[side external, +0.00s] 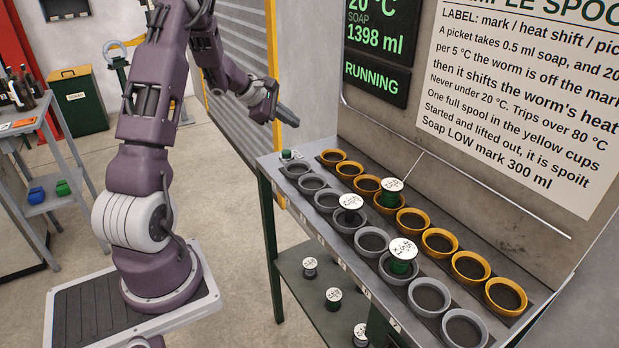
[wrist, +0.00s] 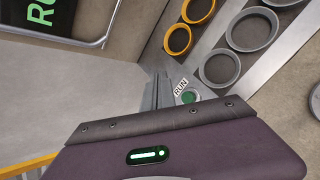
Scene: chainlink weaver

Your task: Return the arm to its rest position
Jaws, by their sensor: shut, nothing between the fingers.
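My gripper (side external: 290,117) is raised in the air beside the far left end of the cup bench (side external: 268,172), apart from it. Its fingers are shut with nothing between them. In the wrist view my gripper (wrist: 157,92) shows as grey fingers close together past the purple wrist housing. A green button (side external: 287,154) with a small RUN label sits at the far end of the bench. The button (wrist: 189,97) also shows in the wrist view, just right of the fingers. My arm is bent, upright on its base.
The bench has a row of yellow cups (side external: 439,241) and a row of grey cups (side external: 372,241). White-topped spools (side external: 402,257) stand in some. More spools (side external: 333,297) are on the lower shelf. A panel (side external: 376,46) reads RUNNING. The floor between base and bench is clear.

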